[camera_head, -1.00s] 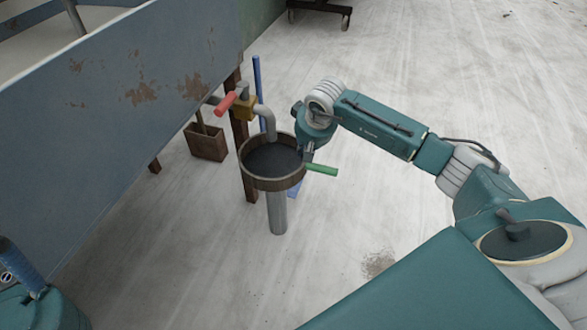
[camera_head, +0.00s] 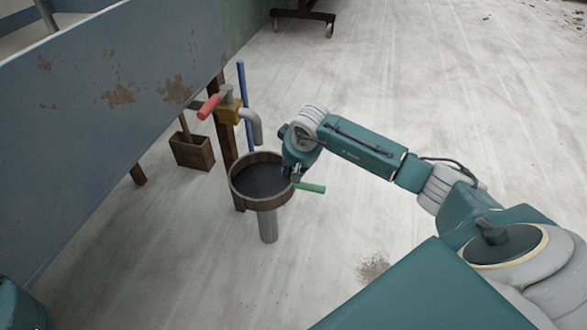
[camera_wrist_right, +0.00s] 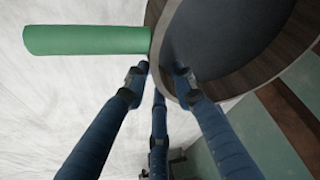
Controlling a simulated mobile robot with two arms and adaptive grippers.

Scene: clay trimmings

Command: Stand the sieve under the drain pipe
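The sieve (camera_head: 236,193) has a round wooden rim, a dark mesh and a green handle (camera_head: 311,188). My right gripper (camera_head: 292,174) is shut on its rim, beside the handle. In the right wrist view the fingers (camera_wrist_right: 162,70) lie on either side of the sieve's rim (camera_wrist_right: 240,84). The sieve looks about level and held above the floor. The drain pipe (camera_head: 249,115) is a grey bent pipe with a brass valve and red lever; in the picture its mouth is just above the sieve's far rim. My left gripper is out of view.
A grey cylinder (camera_head: 268,229) shows below the sieve; whether they touch is hidden. A brown post (camera_head: 226,146), a blue pole (camera_head: 244,100) and a wooden box (camera_head: 192,151) stand behind. A rusty blue-grey panel (camera_head: 90,120) fills the left.

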